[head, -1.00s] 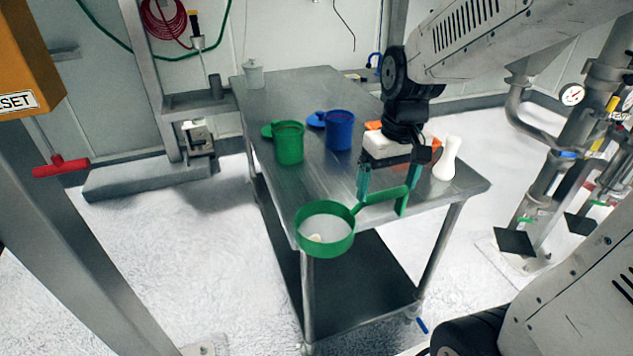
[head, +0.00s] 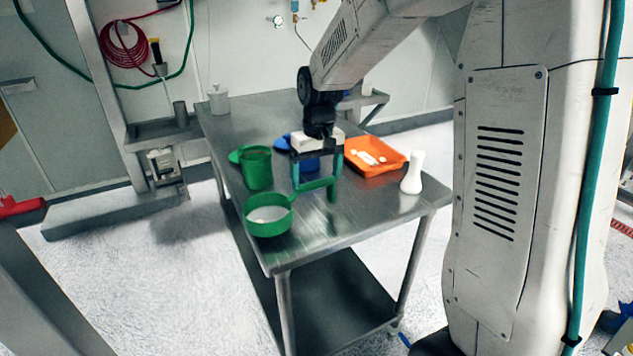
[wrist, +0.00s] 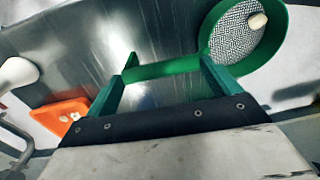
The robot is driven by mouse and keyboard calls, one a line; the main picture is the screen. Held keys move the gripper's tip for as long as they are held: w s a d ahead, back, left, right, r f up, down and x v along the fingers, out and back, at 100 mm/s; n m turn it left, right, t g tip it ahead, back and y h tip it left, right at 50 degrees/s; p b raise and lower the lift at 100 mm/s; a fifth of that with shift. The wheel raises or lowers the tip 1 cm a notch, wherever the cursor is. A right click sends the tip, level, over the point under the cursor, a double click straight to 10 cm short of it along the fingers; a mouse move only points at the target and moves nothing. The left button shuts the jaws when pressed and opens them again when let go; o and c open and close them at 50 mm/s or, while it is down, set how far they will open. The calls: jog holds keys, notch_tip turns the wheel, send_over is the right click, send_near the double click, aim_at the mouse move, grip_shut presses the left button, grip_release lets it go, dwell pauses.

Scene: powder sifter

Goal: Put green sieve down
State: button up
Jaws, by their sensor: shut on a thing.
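The green sieve (head: 268,229) is a round green ring with a pale mesh and a handle that runs to the right. It is over the front left part of the metal table (head: 350,225); whether it touches the top I cannot tell. My gripper (head: 315,187) is shut on its handle. In the wrist view the sieve's mesh (wrist: 232,35) shows at upper right with a pale lump on it, and the gripper's green fingers (wrist: 163,90) are at the handle.
A green container (head: 257,168) stands just behind the sieve, with a blue container (head: 305,165) partly hidden behind my gripper. An orange tray (head: 368,156) with pale pieces and a white hourglass-shaped object (head: 413,173) are to the right. The table's front middle is clear.

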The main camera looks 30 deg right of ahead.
jog(key=shift+f, duration=1.15)
jog(key=shift+f, duration=0.15)
jog(key=o, duration=1.5)
jog(key=shift+c, duration=0.2)
